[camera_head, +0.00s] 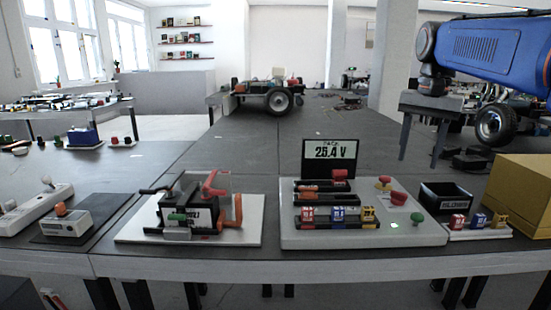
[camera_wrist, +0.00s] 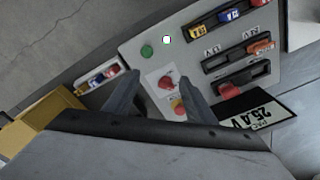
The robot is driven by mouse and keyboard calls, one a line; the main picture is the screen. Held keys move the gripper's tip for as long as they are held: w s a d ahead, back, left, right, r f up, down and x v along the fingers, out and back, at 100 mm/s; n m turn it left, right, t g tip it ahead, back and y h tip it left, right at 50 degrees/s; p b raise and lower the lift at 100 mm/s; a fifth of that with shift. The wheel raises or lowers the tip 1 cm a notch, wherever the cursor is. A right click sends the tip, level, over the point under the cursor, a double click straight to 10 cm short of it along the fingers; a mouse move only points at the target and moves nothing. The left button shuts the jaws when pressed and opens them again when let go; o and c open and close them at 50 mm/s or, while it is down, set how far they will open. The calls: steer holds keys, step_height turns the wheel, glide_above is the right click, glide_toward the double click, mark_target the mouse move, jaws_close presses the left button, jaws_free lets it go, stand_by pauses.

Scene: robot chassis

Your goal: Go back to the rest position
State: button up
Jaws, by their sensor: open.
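My gripper (camera_wrist: 158,82) shows in the wrist view with its two grey fingers apart and nothing between them but the panel beyond. A red knob (camera_wrist: 168,82) and a red-and-yellow button (camera_wrist: 178,105) on the white control panel (camera_wrist: 140,65) appear in the gap between the fingers. I cannot tell how far they are from the fingers. In the head view the same control panel (camera_head: 300,240) lies on the table with a display (camera_head: 331,150) reading 25.4 V.
A yellow box (camera_head: 522,190) and a black bin (camera_head: 446,198) stand right of the panel. A battery board (camera_head: 125,232) with red clamps and a white power strip (camera_head: 35,208) lie left. A wheeled chassis (camera_head: 270,95) is behind. The dark table between is mostly clear.

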steer(key=s+a+f+n+t, duration=0.2)
steer(key=s+a+f+n, duration=0.1)
steer(key=s+f, duration=0.9)
steer(key=s+a+f+n+t, duration=0.1)
steer(key=s+a+f+n, duration=0.2)
steer(key=s+f, duration=1)
steer(key=shift+a+f+n+t, duration=0.15)
steer(key=shift+f+n+t, duration=0.25)
steer(key=shift+f+n, duration=0.25)
stand_by(1.1)
